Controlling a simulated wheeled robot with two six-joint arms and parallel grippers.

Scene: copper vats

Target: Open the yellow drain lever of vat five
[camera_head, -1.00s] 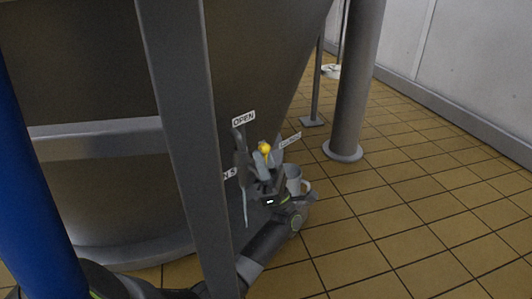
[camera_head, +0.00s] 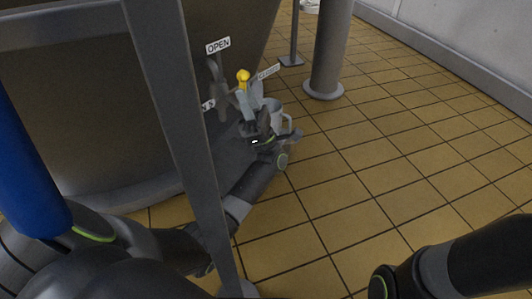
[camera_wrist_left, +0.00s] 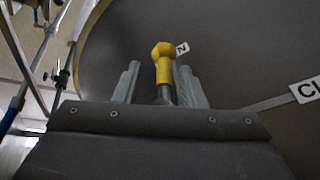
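The yellow drain lever's knob (camera_head: 243,75) shows low on the vat's side, between the "OPEN" sign (camera_head: 218,45) and the "CLOSED" sign (camera_head: 267,72), nearer to "CLOSED". My left gripper (camera_head: 245,103) is right at the lever, just below the knob. In the left wrist view the yellow knob (camera_wrist_left: 163,60) and its metal stem stand between the two grey fingers of my left gripper (camera_wrist_left: 160,90). The fingers are apart, with a gap seen on the left of the stem; contact on the right cannot be told. My right gripper is out of view.
The vat (camera_head: 90,110) fills the left side, with a grey upright post (camera_head: 175,110) before it. A round column (camera_head: 328,50) stands beyond. The tiled floor (camera_head: 400,150) at right is clear.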

